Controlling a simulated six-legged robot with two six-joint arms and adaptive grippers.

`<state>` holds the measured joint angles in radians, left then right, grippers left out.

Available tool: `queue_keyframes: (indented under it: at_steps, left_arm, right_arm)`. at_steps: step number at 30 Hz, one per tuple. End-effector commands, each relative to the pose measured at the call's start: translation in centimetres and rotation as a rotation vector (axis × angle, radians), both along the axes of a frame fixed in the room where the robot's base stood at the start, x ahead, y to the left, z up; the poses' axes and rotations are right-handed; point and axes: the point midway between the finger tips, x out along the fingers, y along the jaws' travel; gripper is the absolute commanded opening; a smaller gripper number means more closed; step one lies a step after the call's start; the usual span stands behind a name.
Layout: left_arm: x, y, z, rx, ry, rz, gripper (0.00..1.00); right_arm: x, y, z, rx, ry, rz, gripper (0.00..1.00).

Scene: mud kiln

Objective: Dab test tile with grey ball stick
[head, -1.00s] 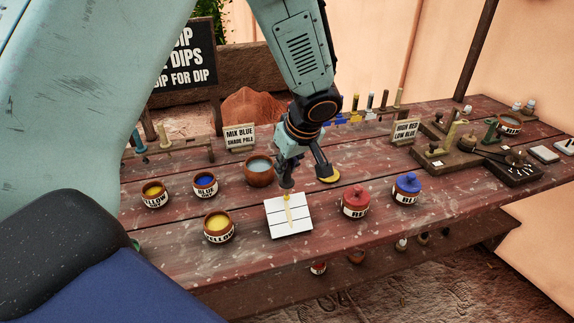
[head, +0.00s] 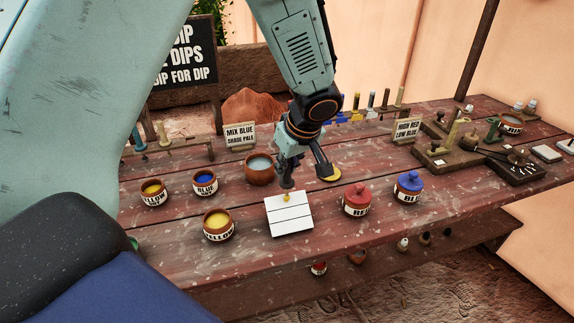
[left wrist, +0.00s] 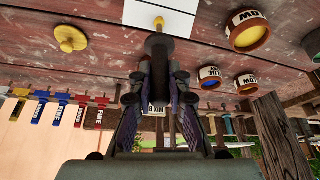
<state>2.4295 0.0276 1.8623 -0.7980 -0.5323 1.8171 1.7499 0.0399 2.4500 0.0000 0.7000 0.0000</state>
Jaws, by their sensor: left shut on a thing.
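My left gripper (head: 288,173) is shut on the grey ball stick. In the left wrist view the stick's dark grey ball (left wrist: 159,43) sits at the fingertips (left wrist: 158,66), with a short yellow end (left wrist: 158,22) beyond it. The white test tile (head: 290,222), marked with dark lines, lies on the table under the gripper. It also shows in the left wrist view (left wrist: 183,22). The stick's yellow end (head: 286,198) appears over the tile's far edge; I cannot tell whether it touches. The tile face shows no clear mark. My right gripper is not in view.
Yellow pots (head: 218,225) and (head: 154,192) and a blue pot (head: 205,183) stand left of the tile. A bowl (head: 259,169) and a yellow lid (head: 331,175) are behind it. Lidded red (head: 357,201) and blue (head: 408,187) pots stand right.

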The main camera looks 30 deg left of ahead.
Motion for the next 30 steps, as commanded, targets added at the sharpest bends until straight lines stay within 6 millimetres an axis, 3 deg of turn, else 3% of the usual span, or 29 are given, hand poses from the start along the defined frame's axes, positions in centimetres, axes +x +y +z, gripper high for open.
queue_keyframes:
  at_steps: [30]
  left_arm:
    - [-0.11, 0.1, -0.16, 0.0, -0.001, 0.0, 0.0]
  right_arm:
    - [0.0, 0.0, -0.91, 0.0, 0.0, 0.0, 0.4]
